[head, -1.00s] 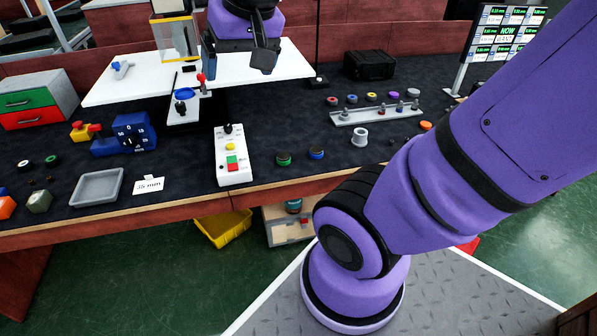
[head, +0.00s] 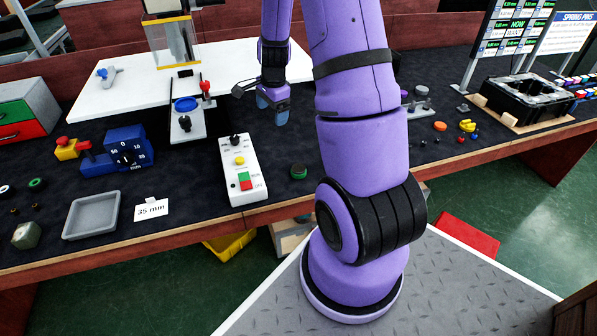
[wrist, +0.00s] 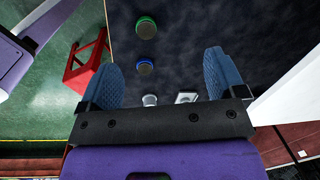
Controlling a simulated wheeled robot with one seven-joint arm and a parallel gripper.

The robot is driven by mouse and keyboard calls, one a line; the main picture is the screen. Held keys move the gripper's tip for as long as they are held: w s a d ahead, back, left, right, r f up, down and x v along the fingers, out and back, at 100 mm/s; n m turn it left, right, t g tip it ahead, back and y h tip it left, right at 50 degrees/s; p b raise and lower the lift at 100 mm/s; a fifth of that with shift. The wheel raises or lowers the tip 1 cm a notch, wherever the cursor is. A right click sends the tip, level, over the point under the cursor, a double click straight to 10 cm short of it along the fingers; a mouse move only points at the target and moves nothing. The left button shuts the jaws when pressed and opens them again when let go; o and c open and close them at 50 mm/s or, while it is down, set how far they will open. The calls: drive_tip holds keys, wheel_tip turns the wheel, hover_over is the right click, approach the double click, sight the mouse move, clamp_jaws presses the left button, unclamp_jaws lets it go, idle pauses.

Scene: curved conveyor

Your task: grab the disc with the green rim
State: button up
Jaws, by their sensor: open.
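A dark disc with a green rim (head: 299,172) lies flat on the dark bench top near its front edge, right of the button box. In the wrist view a green-rimmed disc (wrist: 146,27) lies beyond the fingertips, near the bench edge. A blue-rimmed disc (wrist: 145,67) lies closer, between the finger lines; my arm hides it in the head view. My gripper (head: 272,108) hangs above the bench, behind the green-rimmed disc. In the wrist view my gripper (wrist: 166,62) has its blue fingers wide apart with nothing held.
The white button box (head: 243,170) stands left of the disc. Another green-rimmed piece (head: 37,184) lies far left, near the grey tray (head: 92,215). A pale ring (wrist: 150,100) lies near my gripper's base. A red stool (wrist: 88,62) stands off the bench.

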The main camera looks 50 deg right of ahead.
drive_tip(key=s+d+f+m+g, duration=0.1)
drive_tip(key=s+d+f+m, duration=0.2)
drive_tip(key=f, duration=0.4)
drive_tip(key=s+d+f+m, duration=0.1)
drive_tip(key=d+f+m, duration=0.2)
drive_tip(key=d+f, duration=0.35)
hover_over(300, 168)
drive_tip(key=f, duration=0.6)
drive_tip(key=shift+w+f, duration=0.2)
drive_tip(key=shift+f, duration=0.05)
drive_tip(key=shift+s+d+f, duration=0.1)
drive_tip(key=shift+f, duration=1.4)
drive_tip(key=shift+s+d+f, duration=0.1)
drive_tip(key=shift+f, duration=1.35)
drive_tip(key=shift+c, duration=0.2)
drive_tip(key=c, duration=1)
